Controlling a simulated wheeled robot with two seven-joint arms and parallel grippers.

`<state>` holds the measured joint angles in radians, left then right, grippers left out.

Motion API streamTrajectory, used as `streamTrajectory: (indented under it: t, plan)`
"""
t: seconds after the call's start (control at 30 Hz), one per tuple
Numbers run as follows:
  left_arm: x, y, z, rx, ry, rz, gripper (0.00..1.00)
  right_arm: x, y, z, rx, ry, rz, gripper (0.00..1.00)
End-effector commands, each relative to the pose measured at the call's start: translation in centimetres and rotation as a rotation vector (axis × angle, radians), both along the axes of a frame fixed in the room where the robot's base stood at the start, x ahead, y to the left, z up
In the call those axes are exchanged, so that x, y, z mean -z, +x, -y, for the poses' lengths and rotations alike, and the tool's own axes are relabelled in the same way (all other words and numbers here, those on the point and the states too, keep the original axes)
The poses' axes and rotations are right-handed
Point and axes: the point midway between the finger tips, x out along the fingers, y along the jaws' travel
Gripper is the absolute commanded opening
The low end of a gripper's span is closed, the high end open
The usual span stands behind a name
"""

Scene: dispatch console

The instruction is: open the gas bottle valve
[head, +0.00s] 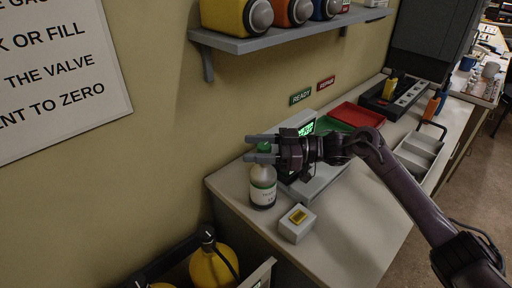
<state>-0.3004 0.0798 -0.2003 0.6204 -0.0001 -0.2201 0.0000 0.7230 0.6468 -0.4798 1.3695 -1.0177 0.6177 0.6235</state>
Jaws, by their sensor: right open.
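Two yellow gas bottles stand low at the bottom of the head view, cut off by the frame edge. The larger visible one (212,268) has a dark valve (208,238) on top; whether it is open or closed cannot be told. My right gripper (252,148) is well above and to the right of them, over the bench. Its jaws are open and point left. My left gripper is out of view.
The bench (334,230) carries a grey box with a yellow top (297,223), a green-lit display (306,129), a red tray (356,116) and a grey divided tray (418,150). A shelf (290,34) with coloured canisters is above. A wall sign (55,75) hangs left.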

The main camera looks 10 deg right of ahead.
Motion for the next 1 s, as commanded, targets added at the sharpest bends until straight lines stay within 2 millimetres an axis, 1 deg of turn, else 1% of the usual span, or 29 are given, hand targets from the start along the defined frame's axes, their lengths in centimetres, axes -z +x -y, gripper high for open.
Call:
streamTrajectory:
  t: [0.17,0.3,0.4,0.5,0.63,1.0]
  plan:
    - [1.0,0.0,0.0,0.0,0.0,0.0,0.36,0.4,-0.4,2.1,0.002,-0.003,-0.002,0.54]
    - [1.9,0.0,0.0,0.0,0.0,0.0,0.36,0.4,-0.9,4.6,0.004,-0.003,-0.001,0.54]
    - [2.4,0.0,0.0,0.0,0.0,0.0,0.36,0.3,-1.2,6.0,0.003,-0.002,0.001,0.54]
    - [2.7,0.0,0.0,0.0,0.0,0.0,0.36,0.2,-1.4,7.0,0.002,-0.001,0.001,0.54]
    - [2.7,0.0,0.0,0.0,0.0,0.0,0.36,0.0,-1.5,7.5,0.0,0.0,0.0,0.54]
    - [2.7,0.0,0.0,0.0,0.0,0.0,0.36,-0.1,-1.5,7.6,0.0,0.001,0.001,0.54]
